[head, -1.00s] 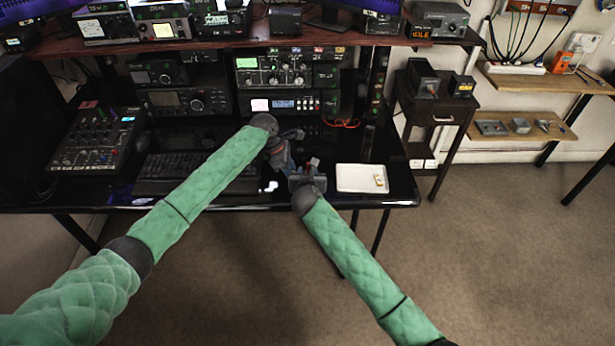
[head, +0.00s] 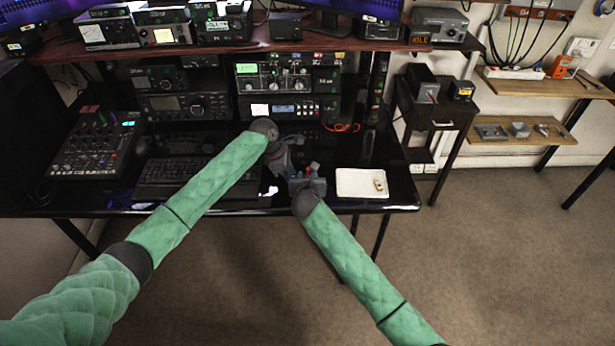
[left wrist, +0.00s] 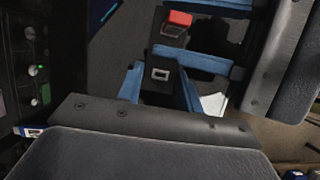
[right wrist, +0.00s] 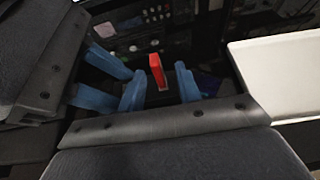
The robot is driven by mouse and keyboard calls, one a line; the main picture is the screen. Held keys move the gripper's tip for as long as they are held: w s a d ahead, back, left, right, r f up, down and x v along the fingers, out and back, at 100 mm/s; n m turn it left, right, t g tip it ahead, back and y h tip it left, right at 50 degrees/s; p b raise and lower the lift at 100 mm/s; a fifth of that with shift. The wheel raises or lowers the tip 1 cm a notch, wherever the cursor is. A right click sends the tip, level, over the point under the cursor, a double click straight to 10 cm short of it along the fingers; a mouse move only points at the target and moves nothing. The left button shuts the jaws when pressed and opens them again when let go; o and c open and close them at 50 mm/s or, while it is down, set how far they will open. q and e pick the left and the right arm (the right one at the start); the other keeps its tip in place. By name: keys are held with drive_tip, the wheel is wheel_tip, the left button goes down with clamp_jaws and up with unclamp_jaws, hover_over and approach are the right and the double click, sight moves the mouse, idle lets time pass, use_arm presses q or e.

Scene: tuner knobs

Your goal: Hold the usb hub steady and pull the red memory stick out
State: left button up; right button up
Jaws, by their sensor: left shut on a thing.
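The dark usb hub (left wrist: 160,62) is between my left gripper's blue fingers (left wrist: 160,92), which are shut on it. It shows an empty metal port on its near part. The red memory stick (left wrist: 180,18) stands at the hub's far end, with a bit of metal showing below it. In the right wrist view the red stick (right wrist: 157,70) is between the blue fingers of my right gripper (right wrist: 160,88). These fingers are open, with gaps beside the stick. In the head view, my left gripper (head: 288,160) and right gripper (head: 308,178) are close together and largely hide the hub.
A white tray (head: 350,190) with a small yellow-and-white item (head: 379,185) lies right of my right gripper. A keyboard (head: 180,178) and a mixer (head: 95,145) are on the left of the black desk. Radios (head: 290,80) stand at the back.

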drive_tip(key=shift+s, duration=0.15)
drive_tip(key=v, duration=1.1)
drive_tip(key=shift+s+r, duration=0.2)
drive_tip(key=shift+s, duration=0.15)
drive_tip(key=shift+a, duration=0.1)
